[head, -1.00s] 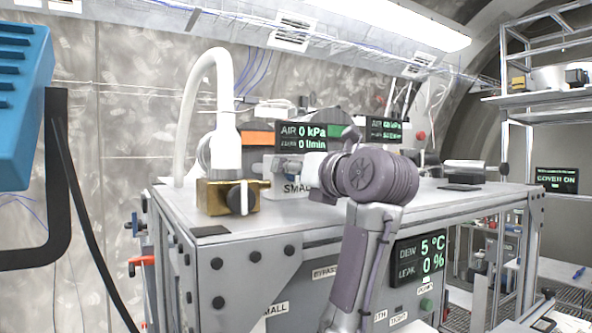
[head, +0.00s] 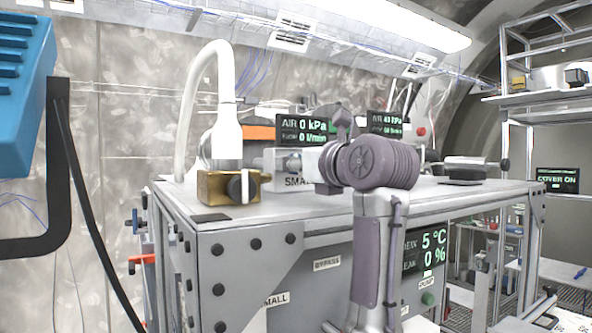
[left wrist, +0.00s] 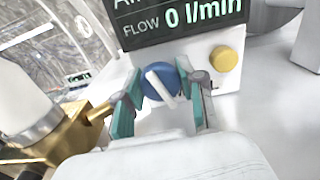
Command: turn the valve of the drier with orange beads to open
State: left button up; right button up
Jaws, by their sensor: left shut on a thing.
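In the left wrist view my left gripper (left wrist: 162,92) is shut on a round blue knob (left wrist: 152,76) with a white bar across it, set at a slant. The knob is on the front of a pale box below a display reading FLOW 0 l/min. In the head view my wrist hides the knob and most of the gripper. An orange band (head: 260,133), perhaps the orange beads, shows behind the brass block on the bench. I cannot tell from the frames how the knob connects to it. My right gripper is not in view.
A brass block (head: 213,187) with a black knob and a white hose (head: 188,110) stands left of the gripper. A yellow button (left wrist: 224,59) is close right of the blue knob. A blue object (head: 22,85) with a black bracket fills the left edge.

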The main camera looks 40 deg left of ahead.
pick_arm(q)
jog(key=shift+n+b, duration=0.5)
jog(key=shift+n, duration=1.1)
jog(key=o, duration=1.2)
jog(key=shift+c, duration=0.2)
jog(key=shift+s+d, duration=0.1)
jog(key=shift+d, duration=0.05)
jog(key=v, duration=1.1)
jog(key=shift+s+d, duration=0.1)
jog(key=shift+d, duration=0.3)
